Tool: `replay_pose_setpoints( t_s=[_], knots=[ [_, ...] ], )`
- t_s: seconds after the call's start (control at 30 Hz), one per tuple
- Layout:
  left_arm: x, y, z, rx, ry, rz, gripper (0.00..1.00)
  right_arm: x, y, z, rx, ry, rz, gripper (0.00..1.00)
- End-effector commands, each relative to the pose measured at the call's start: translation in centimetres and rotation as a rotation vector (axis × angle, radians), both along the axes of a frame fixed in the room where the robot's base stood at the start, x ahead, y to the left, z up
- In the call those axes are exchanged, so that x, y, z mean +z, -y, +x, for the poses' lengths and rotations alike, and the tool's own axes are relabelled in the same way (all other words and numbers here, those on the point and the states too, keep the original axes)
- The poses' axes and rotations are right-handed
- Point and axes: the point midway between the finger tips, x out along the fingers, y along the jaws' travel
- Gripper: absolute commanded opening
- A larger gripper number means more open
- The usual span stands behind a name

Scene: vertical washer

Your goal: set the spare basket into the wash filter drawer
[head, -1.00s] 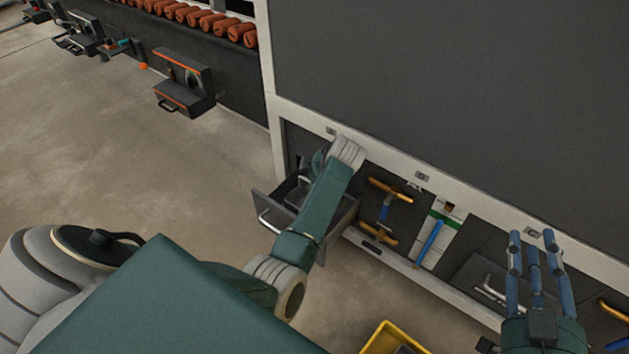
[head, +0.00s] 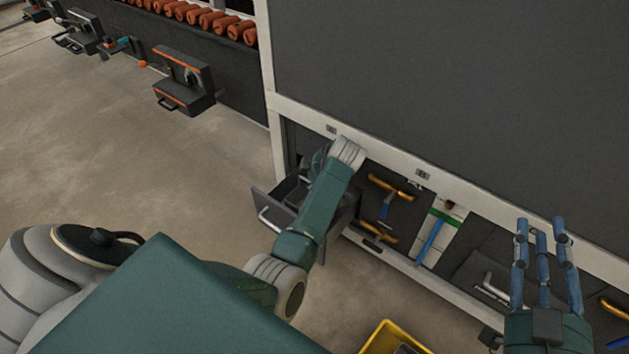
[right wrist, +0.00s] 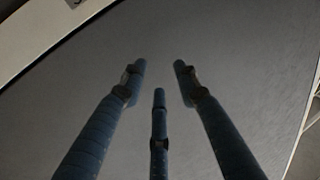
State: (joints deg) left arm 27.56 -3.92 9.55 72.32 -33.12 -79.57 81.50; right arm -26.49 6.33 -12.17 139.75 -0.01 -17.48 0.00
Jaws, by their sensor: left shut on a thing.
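The wash filter drawer (head: 266,206) is pulled out of the lower left end of the washer's front in the head view, with a light handle on its face. My left gripper (head: 317,163) is at the drawer's inner end, mostly hidden by my own left arm. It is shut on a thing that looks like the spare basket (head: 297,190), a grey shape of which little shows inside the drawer. Whether the basket is seated I cannot tell. My right gripper (head: 542,228) is open and empty in front of the washer; its spread fingers also show in the right wrist view (right wrist: 158,78).
The washer's large dark panel (head: 450,90) stands above the drawer. Orange-handled parts (head: 391,187) and a blue-handled tool (head: 431,241) are in the open lower bay. A yellow bin (head: 380,340) stands at the bottom edge.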

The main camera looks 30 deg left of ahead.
Motion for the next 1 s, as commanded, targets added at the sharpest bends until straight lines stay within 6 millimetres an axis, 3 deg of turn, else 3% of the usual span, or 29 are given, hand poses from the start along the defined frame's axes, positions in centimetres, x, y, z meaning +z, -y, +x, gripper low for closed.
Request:
replay_pose_setpoints(
  t_s=[1.0],
  knots=[
    [-0.7, 0.0, 0.1, 0.000, 0.002, 0.001, 0.00, 2.5, -0.2, -0.3, 0.006, 0.108, 0.030, 0.31]
  ],
)
